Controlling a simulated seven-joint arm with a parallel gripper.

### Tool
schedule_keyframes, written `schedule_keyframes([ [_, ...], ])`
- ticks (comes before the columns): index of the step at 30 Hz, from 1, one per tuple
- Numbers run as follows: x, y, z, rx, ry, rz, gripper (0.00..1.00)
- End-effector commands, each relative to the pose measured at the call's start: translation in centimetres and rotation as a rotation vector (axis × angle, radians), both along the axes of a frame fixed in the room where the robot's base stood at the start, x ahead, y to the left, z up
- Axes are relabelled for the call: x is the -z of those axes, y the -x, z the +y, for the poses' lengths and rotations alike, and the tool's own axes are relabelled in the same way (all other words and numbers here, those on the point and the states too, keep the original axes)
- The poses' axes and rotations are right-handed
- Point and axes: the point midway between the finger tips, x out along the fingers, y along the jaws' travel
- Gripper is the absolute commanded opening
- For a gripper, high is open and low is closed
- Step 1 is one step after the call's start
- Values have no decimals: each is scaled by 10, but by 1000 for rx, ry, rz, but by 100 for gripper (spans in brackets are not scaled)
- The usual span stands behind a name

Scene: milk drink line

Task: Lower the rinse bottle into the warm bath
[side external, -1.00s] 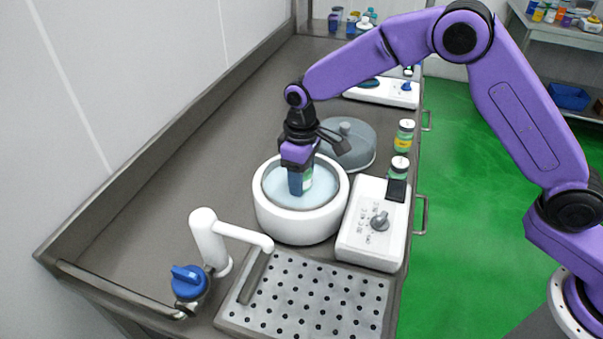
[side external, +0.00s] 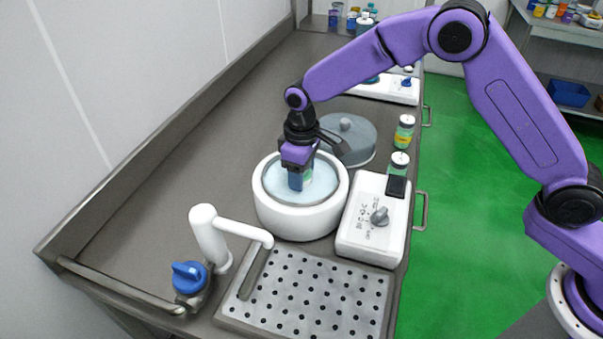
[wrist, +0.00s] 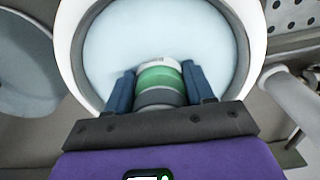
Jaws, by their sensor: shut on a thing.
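The warm bath is a round white tub (side external: 301,226) with pale blue water (side external: 276,183), on the counter beside a white control box. My gripper (side external: 300,180) points down into the tub, its blue fingers low over the water. It is shut on the rinse bottle (side external: 308,176), which has a green band and shows only partly behind the fingers. In the wrist view the bottle (wrist: 160,78) sits between the two blue fingers, with a white end, green band and grey part. The water (wrist: 110,45) surrounds it in that view. I cannot tell how deep its lower end sits.
A grey lid (side external: 352,140) lies behind the tub. The control box (side external: 371,222) with a knob stands to its right. Two jars (side external: 404,130) (side external: 399,164) stand along the right edge. A white tap (side external: 210,238) and perforated drain plate (side external: 310,295) are in front. The left counter is clear.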

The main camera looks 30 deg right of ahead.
Motion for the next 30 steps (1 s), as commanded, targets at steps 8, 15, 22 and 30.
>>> schedule_keyframes([
  [8,4,0,0,0,0,0,18],
  [15,7,0,0,0,-1,-1,18],
  [22,9,0,0,0,-1,-1,18],
  [30,13,0,0,0,0,0,18],
])
